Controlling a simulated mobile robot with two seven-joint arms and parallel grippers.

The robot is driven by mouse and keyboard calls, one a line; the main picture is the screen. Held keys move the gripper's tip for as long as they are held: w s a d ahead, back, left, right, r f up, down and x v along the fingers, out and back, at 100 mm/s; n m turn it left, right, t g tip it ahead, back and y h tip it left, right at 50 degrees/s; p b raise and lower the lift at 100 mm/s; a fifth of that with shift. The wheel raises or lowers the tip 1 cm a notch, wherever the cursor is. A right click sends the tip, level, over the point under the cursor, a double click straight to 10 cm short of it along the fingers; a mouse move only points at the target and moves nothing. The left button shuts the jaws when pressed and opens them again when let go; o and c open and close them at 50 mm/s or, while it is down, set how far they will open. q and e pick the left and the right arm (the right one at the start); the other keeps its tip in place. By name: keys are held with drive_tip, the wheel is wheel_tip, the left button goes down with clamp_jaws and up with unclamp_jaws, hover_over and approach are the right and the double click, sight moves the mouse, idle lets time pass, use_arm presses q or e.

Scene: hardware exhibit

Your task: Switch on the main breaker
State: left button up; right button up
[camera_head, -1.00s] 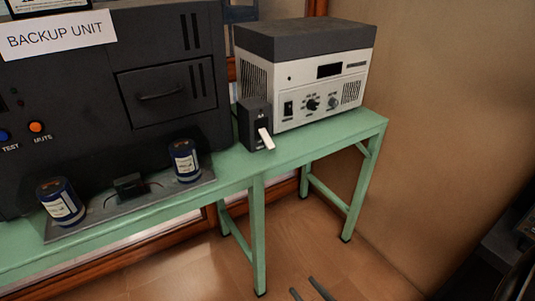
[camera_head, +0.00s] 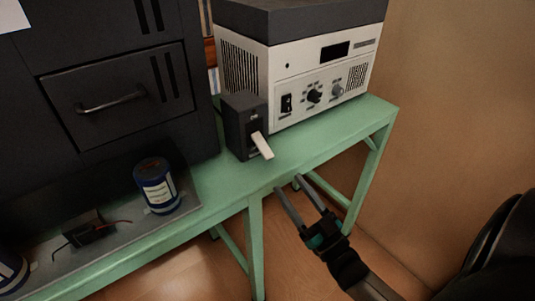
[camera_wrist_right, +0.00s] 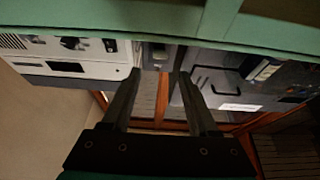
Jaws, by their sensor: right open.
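The main breaker appears to be the small dark box (camera_head: 240,125) on the green table, beside the grey-white unit. Its pale lever (camera_head: 261,145) sticks out of the front, slanting downward. My right gripper (camera_head: 288,184) is open and empty, in front of the table's edge and below and to the right of the lever, apart from it. In the right wrist view the two fingers (camera_wrist_right: 159,72) are spread, with part of a grey box (camera_wrist_right: 158,55) beyond them; the lever cannot be made out there. My left gripper is not in view.
The grey-white unit (camera_head: 288,84) with knobs and a switch stands right of the breaker. A large dark cabinet (camera_head: 100,50) stands left, with a blue can (camera_head: 156,185) on a tray before it. The green table (camera_head: 340,130) has a bare strip in front of the unit.

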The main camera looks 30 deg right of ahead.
sight(268, 153)
drive_tip(key=b+x, duration=0.1)
drive_tip(key=x, duration=0.9)
drive_tip(key=shift+w+a+f, duration=0.1)
drive_tip(key=shift+w, duration=0.05)
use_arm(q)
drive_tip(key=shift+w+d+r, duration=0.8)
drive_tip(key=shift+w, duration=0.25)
use_arm(e)
clamp_jaws()
